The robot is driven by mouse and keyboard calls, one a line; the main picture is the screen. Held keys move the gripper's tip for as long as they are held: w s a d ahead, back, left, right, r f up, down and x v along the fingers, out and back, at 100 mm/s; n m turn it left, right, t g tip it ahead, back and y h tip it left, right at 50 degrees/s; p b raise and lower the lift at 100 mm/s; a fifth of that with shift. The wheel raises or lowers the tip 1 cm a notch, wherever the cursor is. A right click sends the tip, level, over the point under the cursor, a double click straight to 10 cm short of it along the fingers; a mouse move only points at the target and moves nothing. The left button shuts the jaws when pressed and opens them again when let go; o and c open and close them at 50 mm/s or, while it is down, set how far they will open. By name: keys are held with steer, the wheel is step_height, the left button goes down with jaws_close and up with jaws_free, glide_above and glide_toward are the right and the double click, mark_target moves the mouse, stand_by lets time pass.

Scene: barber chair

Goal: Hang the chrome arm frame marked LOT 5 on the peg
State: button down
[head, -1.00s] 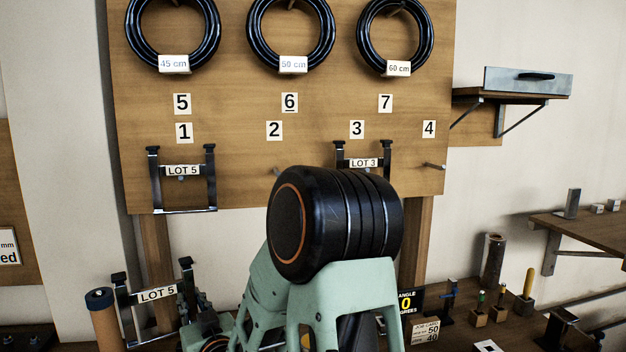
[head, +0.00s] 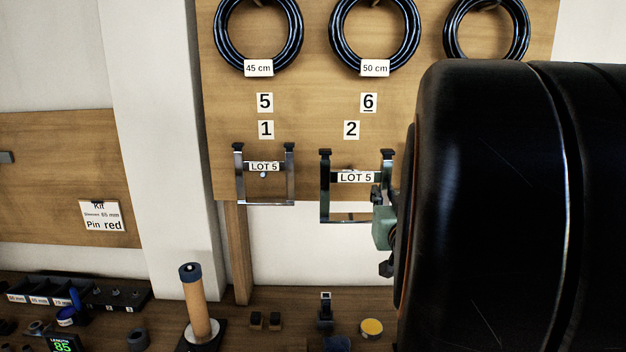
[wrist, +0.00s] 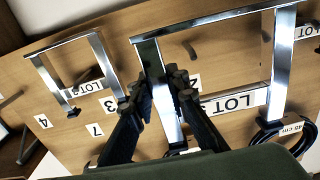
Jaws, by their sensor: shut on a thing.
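A chrome arm frame marked LOT 5 (head: 327,205) is upright in my gripper (head: 383,196), in front of the board below number 2. My gripper holds it by its right side bar. In the wrist view my gripper (wrist: 160,92) is shut on a side bar of this chrome frame (wrist: 283,65), whose label is partly cut off. The peg below number 2 is not clear in the head view.
The wooden board (head: 310,105) carries black rings (head: 299,35) above the numbers. A LOT 3 frame (wrist: 107,62) hangs on it in the wrist view. My arm hides the right of the head view. A capped roll (head: 198,305) stands on the bench below.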

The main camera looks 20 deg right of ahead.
steer(key=shift+s+d+r, duration=0.2)
steer(key=shift+d+r, duration=0.15)
steer(key=shift+r, duration=0.1)
steer(key=shift+f+x, duration=0.1)
steer(key=shift+x, duration=3.1)
steer(key=shift+f+x, duration=0.15)
steer(key=shift+x, duration=3.05)
steer(key=shift+d+f+b, duration=0.1)
steer(key=shift+f+b, duration=0.9)
steer(key=shift+b, duration=0.1)
steer(key=c, duration=1.8)
jaws_free()
steer(key=shift+f, duration=0.1)
steer(key=v, duration=1.2)
